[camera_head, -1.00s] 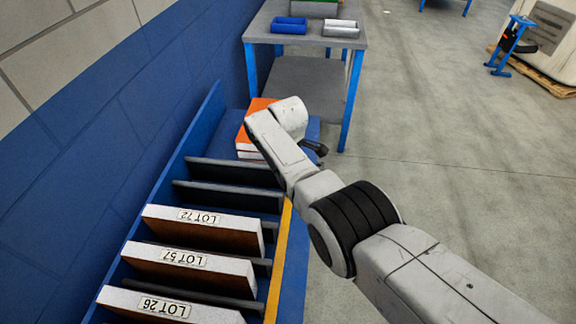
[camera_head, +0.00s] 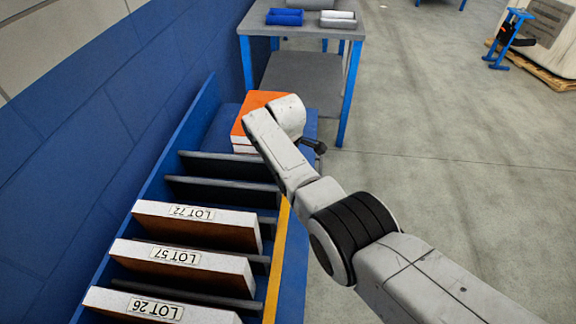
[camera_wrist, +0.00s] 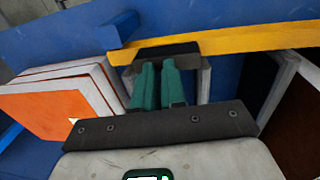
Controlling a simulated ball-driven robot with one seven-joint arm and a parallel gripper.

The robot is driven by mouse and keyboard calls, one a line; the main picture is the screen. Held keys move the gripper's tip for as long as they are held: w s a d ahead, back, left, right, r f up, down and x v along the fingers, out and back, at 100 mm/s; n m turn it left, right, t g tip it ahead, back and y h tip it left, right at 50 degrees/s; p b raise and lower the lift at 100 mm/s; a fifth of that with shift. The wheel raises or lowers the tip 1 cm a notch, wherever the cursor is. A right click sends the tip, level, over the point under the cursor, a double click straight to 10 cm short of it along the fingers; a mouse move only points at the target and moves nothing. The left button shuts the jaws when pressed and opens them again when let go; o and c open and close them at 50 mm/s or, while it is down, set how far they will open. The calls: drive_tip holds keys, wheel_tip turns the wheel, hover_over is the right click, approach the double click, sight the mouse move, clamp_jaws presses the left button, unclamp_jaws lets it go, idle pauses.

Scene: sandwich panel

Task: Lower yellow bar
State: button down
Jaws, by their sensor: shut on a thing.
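The yellow bar (camera_head: 279,245) runs along the right side of the blue rack in the head view, its far end near my wrist. In the wrist view the yellow bar (camera_wrist: 250,38) crosses the top, with a dark block (camera_wrist: 167,52) on its near side. My gripper (camera_wrist: 158,66) has its teal fingers close together at this dark block, shut on it. The fingertips are partly hidden by the block. In the head view my arm hides the gripper. I cannot tell the bar's height above the rack.
White-edged panels labelled LOT 72 (camera_head: 195,224), LOT 57 (camera_head: 180,265) and LOT 26 (camera_head: 160,305) stand in the rack between dark dividers (camera_head: 225,167). Orange-faced panels (camera_head: 262,103) lie at its far end. A grey table (camera_head: 310,26) stands beyond.

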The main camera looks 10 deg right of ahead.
drive_tip(key=shift+s+a+f, duration=0.1)
drive_tip(key=shift+s+f, duration=0.3)
drive_tip(key=shift+f, duration=0.45)
drive_tip(key=r+p, duration=0.1)
drive_tip(key=r, duration=0.1)
drive_tip(key=r+p, duration=0.1)
drive_tip(key=p, duration=0.1)
drive_tip(key=r+p, duration=0.2)
drive_tip(key=shift+w+r, duration=0.35)
drive_tip(key=shift+w, duration=0.05)
wheel_tip(320, 180, up, 10)
drive_tip(key=p, duration=0.1)
drive_tip(key=s+d+f+m, duration=0.45)
drive_tip(key=s+f, duration=0.35)
drive_tip(key=s, duration=0.2)
drive_tip(key=s+d+f+m, duration=0.3)
drive_tip(key=s+d+f, duration=0.3)
drive_tip(key=s, duration=0.4)
drive_tip(key=s+d+m, duration=0.2)
drive_tip(key=s+m, duration=0.1)
drive_tip(key=s, duration=1)
drive_tip(key=s+d+r+m, duration=0.1)
drive_tip(key=s+d+m, duration=0.2)
drive_tip(key=s, duration=1)
drive_tip(key=shift+s+r+m, duration=0.25)
drive_tip(key=shift+s+m, duration=0.1)
drive_tip(key=shift+m, duration=0.1)
